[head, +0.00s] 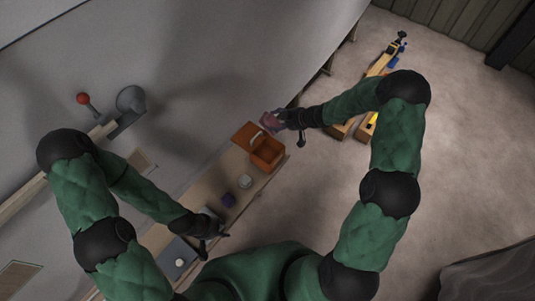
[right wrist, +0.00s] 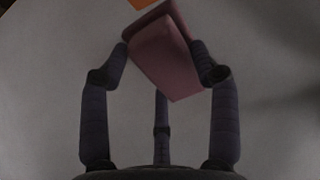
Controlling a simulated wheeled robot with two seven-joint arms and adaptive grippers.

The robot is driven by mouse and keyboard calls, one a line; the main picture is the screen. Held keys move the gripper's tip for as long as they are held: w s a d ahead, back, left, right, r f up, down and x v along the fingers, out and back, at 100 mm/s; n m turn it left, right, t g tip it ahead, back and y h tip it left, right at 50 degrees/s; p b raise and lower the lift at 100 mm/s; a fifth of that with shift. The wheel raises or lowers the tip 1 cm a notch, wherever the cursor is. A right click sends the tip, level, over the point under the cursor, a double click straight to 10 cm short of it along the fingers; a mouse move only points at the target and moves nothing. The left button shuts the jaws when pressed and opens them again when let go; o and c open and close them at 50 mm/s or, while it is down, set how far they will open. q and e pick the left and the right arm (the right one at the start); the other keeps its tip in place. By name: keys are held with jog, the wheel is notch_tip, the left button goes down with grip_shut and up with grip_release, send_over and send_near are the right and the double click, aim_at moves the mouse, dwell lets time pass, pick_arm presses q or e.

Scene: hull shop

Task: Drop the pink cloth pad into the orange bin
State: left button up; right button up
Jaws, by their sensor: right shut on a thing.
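The pink cloth pad (right wrist: 162,58) is a folded, block-like piece between the fingers of my right gripper (right wrist: 165,62) in the right wrist view. In the head view the pad (head: 269,121) shows at the tip of my right gripper (head: 278,119), which is shut on it. The orange bin (head: 267,153) stands on the narrow bench, just below the pad in the picture. I cannot tell how high the pad is above the bench. My left gripper (head: 213,228) is over the near part of the bench; its fingers are too small to read.
The bench (head: 205,193) runs along the grey hull wall. A purple item (head: 229,200) and a pale item (head: 245,182) lie on it near the bin. A grey plate with a white knob (head: 179,262) is at the near end. The floor at right is open.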

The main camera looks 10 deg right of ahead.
aim_at(277, 133)
jog(key=f, duration=0.1)
jog(key=s+f, duration=0.1)
jog(key=f+n, duration=0.1)
jog(key=shift+s+a+f+g+y, duration=0.25)
jog(key=shift+f+g+y, duration=0.05)
jog(key=shift+g, duration=0.1)
jog(key=shift+s+f, duration=0.2)
jog(key=shift+f, duration=0.35)
notch_tip(277, 133, down, 6)
jog(key=b, duration=0.6)
jog(key=shift+r, duration=0.1)
jog(key=o, duration=1.1)
jog(key=shift+o, duration=0.2)
jog(key=shift+r, duration=0.1)
jog(key=v, duration=1.1)
jog(key=shift+s+d+r, duration=0.2)
jog(key=shift+r, duration=0.1)
